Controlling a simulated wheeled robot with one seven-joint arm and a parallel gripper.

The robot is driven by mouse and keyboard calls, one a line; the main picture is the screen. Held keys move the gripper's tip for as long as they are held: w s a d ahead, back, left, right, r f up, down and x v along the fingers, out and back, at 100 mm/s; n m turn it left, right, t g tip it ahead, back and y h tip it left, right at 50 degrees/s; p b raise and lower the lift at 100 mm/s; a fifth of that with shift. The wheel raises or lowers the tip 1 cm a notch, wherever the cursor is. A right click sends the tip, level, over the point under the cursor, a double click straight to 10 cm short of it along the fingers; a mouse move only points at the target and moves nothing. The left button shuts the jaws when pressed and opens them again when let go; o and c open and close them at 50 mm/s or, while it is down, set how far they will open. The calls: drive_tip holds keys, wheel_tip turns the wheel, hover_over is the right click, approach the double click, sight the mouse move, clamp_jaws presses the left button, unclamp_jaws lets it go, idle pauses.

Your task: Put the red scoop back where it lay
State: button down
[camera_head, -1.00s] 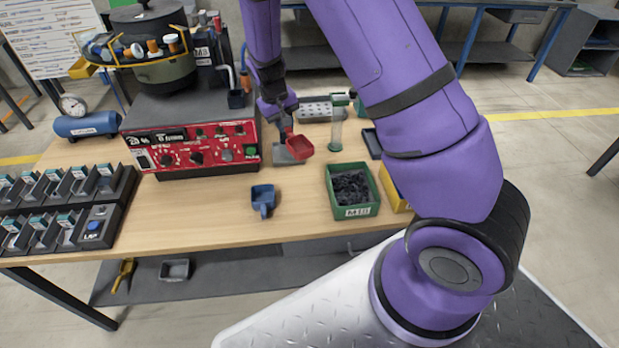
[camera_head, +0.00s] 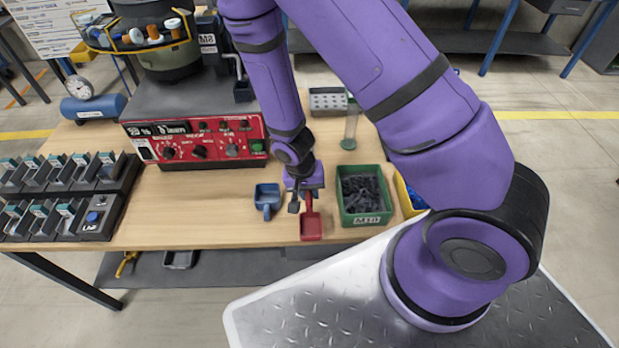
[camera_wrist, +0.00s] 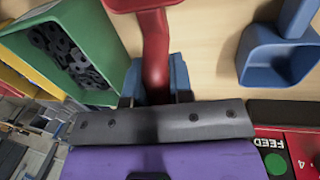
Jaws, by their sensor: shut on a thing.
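The red scoop (camera_head: 311,224) is at the front of the wooden table, between the blue scoop and the green bin, its pan toward the front edge. My gripper (camera_head: 306,194) is shut on its handle. In the wrist view, the red handle (camera_wrist: 155,55) runs between the two blue fingertips of my gripper (camera_wrist: 156,84), and the pan is cut off at the top. The pan appears at or just above the tabletop; I cannot tell if it touches.
The blue scoop (camera_head: 267,198) lies close on the left. The green bin (camera_head: 342,205) of dark parts stands close on the right, with a yellow bin (camera_head: 408,196) beyond it. The red control box (camera_head: 200,143) is behind left. Bare table (camera_head: 190,215) lies left of the blue scoop.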

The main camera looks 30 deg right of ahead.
drive_tip(key=w+d, duration=0.2)
drive_tip(key=w, duration=0.2)
drive_tip(key=w+d, duration=0.2)
drive_tip(key=w, duration=0.2)
drive_tip(key=w+d+f, duration=0.1)
drive_tip(key=w, duration=0.3)
drive_tip(key=shift+w+d+f, duration=0.1)
drive_tip(key=shift+w+d, duration=0.05)
drive_tip(key=shift+d, duration=0.25)
drive_tip(key=shift+f, duration=1.75)
drive_tip(key=c, duration=1)
unclamp_jaws()
drive_tip(key=shift+f, duration=0.1)
